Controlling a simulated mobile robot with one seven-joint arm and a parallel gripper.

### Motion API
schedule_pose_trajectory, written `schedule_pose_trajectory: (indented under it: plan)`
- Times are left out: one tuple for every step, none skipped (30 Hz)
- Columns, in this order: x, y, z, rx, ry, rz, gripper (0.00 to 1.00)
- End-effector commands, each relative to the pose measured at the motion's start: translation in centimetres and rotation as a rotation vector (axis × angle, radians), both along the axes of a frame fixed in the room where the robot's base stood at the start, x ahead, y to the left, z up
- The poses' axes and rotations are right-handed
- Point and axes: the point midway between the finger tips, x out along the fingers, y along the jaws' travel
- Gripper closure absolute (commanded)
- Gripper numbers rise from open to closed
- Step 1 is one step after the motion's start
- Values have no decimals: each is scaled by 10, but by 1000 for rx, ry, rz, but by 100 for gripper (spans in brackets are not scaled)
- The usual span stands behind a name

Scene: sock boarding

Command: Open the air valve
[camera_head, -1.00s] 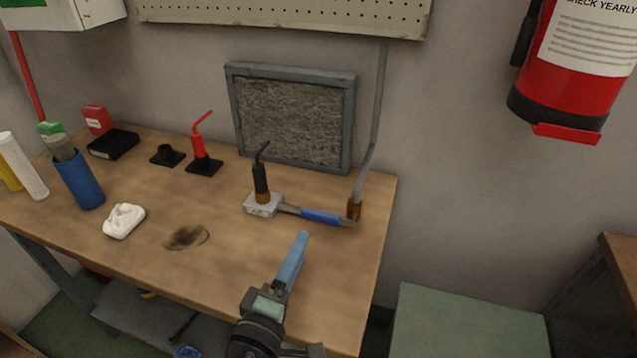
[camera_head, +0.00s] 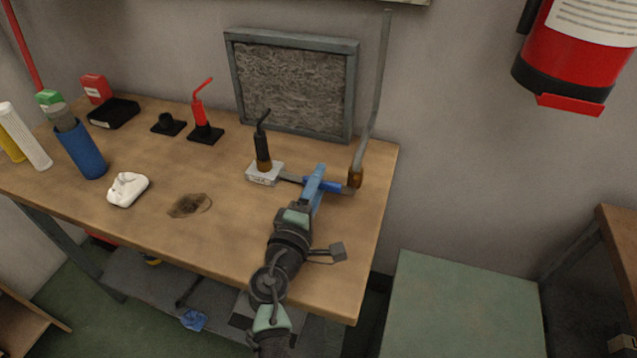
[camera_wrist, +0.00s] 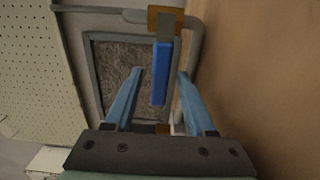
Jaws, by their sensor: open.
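The air valve's blue lever (camera_head: 335,187) lies low over the bench's right rear part, between a brass fitting (camera_head: 355,178) and a white block (camera_head: 264,175). It points roughly along the line joining them. In the wrist view the blue lever (camera_wrist: 159,76) lies between my two light-blue fingers, with clear gaps on both sides. My gripper (camera_head: 317,172) is open and reaches over the lever from the front. It hides part of the lever in the head view. I cannot tell how far the fingertips are above or below it.
A grey pipe (camera_head: 377,95) rises from the brass fitting up the wall. A black-handled tool (camera_head: 262,150) stands on the white block. A grey framed panel (camera_head: 292,85) leans behind. A red-handled tool (camera_head: 204,125) and a blue cup (camera_head: 82,155) stand left.

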Motion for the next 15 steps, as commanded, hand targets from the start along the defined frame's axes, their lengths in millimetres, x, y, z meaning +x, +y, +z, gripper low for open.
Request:
schedule_pose_trajectory:
  plan:
    - [3, -1, 0, 0, 0, -1, 45]
    - [4, -2, 0, 0, 0, -1, 45]
    - [5, -2, 0, 1, 0, -1, 45]
    - [6, -2, 0, 1, 0, -1, 45]
    - [6, -2, 0, 1, 0, -1, 45]
    - [6, -2, 0, 1, 0, -1, 45]
    - [6, -2, 0, 1, 0, -1, 45]
    - [6, -2, 0, 1, 0, 0, 45]
    - [6, -2, 0, 1, 0, 0, 45]
    - [6, -2, 0, 1, 0, 0, 45]
    - [6, -2, 0, 1, 0, 0, 45]
    - [6, -2, 0, 1, 0, 0, 49]
    - [6, -2, 0, 1, 0, 0, 54]
    - [6, -2, 0, 1, 0, 0, 59]
    - [6, -2, 0, 1, 0, 0, 67]
